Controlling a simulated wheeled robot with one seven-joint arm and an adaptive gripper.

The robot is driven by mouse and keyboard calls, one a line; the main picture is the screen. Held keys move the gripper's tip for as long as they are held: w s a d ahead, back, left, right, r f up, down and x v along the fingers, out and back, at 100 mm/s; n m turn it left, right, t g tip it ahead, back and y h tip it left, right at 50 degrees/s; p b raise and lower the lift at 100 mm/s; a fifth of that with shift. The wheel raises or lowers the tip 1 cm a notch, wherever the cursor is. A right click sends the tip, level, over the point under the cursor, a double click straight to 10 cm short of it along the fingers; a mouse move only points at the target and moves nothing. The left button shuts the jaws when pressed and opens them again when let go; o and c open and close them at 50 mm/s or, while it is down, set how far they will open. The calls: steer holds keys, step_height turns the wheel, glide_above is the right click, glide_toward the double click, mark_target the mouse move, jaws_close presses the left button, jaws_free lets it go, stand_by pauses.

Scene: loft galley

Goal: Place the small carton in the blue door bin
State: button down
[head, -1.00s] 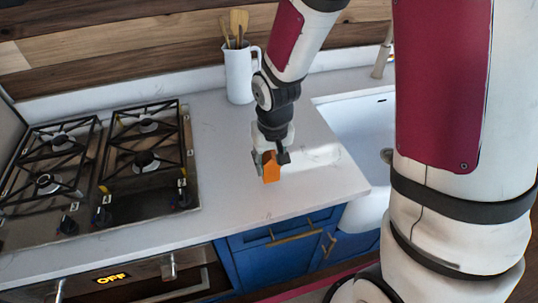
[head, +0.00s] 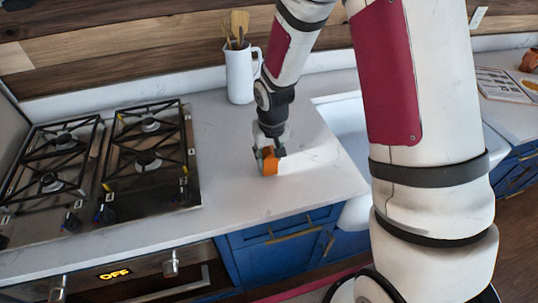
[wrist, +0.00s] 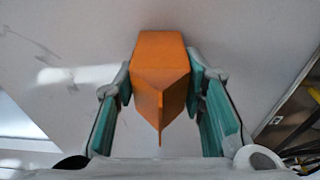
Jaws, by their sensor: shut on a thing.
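The small carton (head: 270,166) is orange with a gabled top, which shows toward the camera in the wrist view (wrist: 160,75). My gripper (head: 266,152) is over the white counter between the stove and the sink, with its fingers on both sides of the carton. In the wrist view my gripper (wrist: 162,88) is shut on the carton. Whether the carton's base touches the counter I cannot tell. No blue door bin is recognisable in these frames.
A gas stove (head: 100,165) is on the left. A white pitcher (head: 240,74) with wooden utensils stands behind my gripper. The sink (head: 345,115) is to the right. Blue cabinets (head: 285,248) are below the counter. Papers (head: 503,84) lie on the far right counter.

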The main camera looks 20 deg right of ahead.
steer(key=shift+f, duration=0.1)
steer(key=c, duration=1)
jaws_free()
steer(key=shift+c, duration=0.2)
